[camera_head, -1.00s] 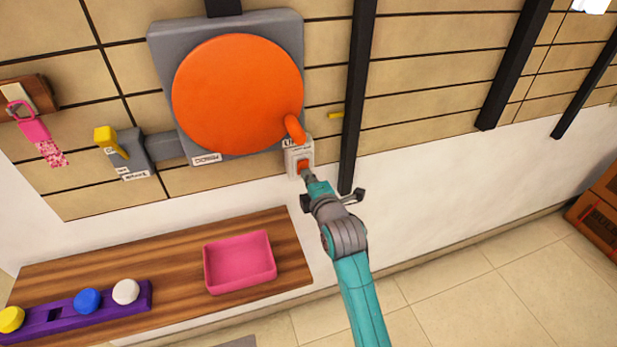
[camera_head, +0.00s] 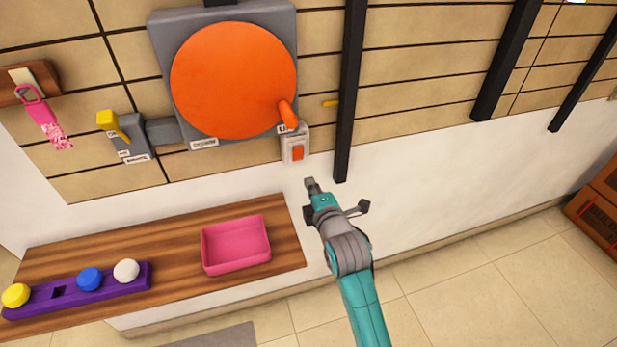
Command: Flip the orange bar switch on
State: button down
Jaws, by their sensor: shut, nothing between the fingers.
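The orange bar switch (camera_head: 297,153) is a small orange rocker in a pale grey plate on the wall, just below the large orange disc. It is fully in view, but I cannot tell from its tilt which way it is set. My gripper (camera_head: 310,184) is shut and empty. Its tip is below and slightly right of the switch, apart from it, in front of the white lower wall.
A large orange disc (camera_head: 232,80) with a handle is on a grey panel. A yellow lever switch (camera_head: 118,124) and a pink key tag (camera_head: 42,112) hang left. A wooden shelf (camera_head: 180,238) below holds a pink tray (camera_head: 236,262) and a purple strip (camera_head: 60,304). A black post (camera_head: 348,100) stands right.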

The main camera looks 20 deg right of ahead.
jog(key=s+f, duration=0.1)
jog(key=s, duration=0.5)
jog(key=shift+s, duration=0.2)
jog(key=s+f+m, duration=0.4)
jog(key=s+f, duration=0.1)
jog(key=s, duration=0.5)
jog(key=s+f+m, duration=0.4)
jog(key=s+f, duration=0.1)
jog(key=s, duration=0.6)
jog(key=s+r+m+g, duration=0.1)
jog(key=s+r+m, duration=0.2)
jog(key=s+m, duration=0.7)
jog(key=f+v, duration=0.2)
jog(key=v, duration=1.1)
jog(key=shift+s+d+f, duration=0.3)
jog(key=shift+d+f, duration=0.05)
